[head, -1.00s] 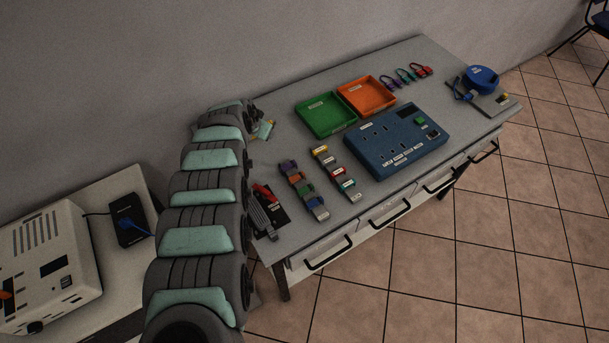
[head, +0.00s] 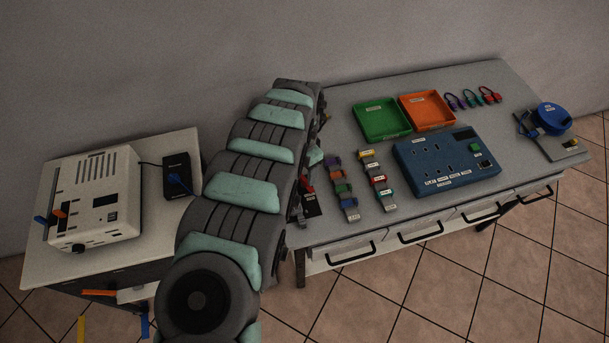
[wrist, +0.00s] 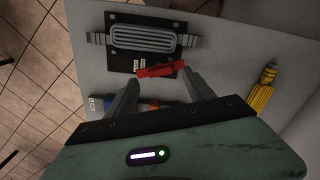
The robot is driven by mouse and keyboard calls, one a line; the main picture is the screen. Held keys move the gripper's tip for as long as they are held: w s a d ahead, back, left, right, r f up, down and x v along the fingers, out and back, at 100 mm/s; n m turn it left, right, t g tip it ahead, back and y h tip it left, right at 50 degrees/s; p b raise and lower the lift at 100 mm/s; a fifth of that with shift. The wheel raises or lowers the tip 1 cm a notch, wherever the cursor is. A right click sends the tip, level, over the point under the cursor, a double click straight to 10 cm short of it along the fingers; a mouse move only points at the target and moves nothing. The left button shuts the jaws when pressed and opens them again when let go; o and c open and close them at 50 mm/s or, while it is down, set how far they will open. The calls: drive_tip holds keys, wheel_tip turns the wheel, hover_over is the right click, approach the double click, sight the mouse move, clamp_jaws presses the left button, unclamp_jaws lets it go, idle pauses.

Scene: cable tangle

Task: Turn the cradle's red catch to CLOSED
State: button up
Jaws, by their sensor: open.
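The cradle is a black plate (wrist: 118,60) with a grey ribbed oval piece on it, at the top of the wrist view. Its red catch (wrist: 160,70) lies along the plate's near edge, beside small white labels that are too small to read. My gripper (wrist: 160,80) is open, with one finger on each side of the catch in the picture. I cannot tell whether either finger touches it. In the head view my arm hides most of the cradle; a dark strip of the plate (head: 313,206) shows beside it.
A yellow bundle (wrist: 264,92) lies right of the gripper in the wrist view. Cable clip strips (head: 343,188), a blue socket panel (head: 447,162), a green tray (head: 381,119) and an orange tray (head: 428,110) stand right of my arm. A side table holds a white device (head: 95,195).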

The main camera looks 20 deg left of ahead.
sight(304, 178)
drive_tip(key=shift+f, duration=1.9)
drive_tip(key=shift+c, duration=0.4)
clamp_jaws()
